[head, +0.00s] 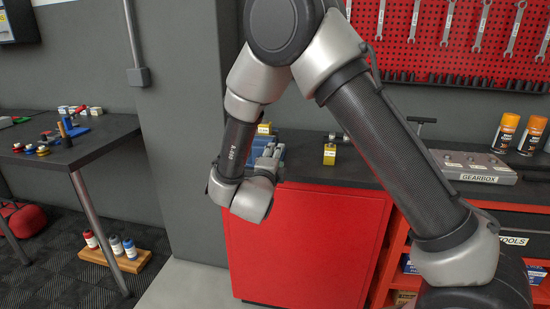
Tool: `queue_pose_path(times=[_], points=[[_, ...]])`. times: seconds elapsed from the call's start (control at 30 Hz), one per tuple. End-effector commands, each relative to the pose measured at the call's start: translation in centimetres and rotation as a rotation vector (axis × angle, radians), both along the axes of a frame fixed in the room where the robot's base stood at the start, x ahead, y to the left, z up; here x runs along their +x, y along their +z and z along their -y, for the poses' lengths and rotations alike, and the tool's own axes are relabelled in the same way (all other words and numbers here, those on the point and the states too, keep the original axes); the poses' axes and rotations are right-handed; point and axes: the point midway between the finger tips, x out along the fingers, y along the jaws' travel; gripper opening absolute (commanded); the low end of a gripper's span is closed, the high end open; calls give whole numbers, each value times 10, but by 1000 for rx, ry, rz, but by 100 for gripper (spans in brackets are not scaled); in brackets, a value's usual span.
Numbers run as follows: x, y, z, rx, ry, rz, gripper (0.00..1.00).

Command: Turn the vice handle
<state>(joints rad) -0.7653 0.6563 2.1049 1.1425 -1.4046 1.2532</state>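A blue body (255,143), which looks like the vice, sits on the dark top of the red cabinet and is mostly hidden behind my wrist and gripper. I cannot make out its handle for sure. My gripper (271,156) is in front of the blue body, small and grey. It overlaps the blue body in the picture, and I cannot tell whether they touch. Whether its fingers are open or shut is not clear.
The red cabinet (305,235) stands below. Yellow-labelled items (330,155) stand on its top to the right. A GEARBOX block (475,167) and orange spray cans (505,132) are further right. A dark table (85,143) with small parts is at left.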

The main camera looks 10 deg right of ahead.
Motion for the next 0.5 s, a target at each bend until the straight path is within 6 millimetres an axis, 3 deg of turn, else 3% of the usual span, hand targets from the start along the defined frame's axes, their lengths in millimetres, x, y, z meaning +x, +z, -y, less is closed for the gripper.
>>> queue_pose_path(times=[0.5], points=[[-94, 0, -36, -1, 4, -1, 44]])
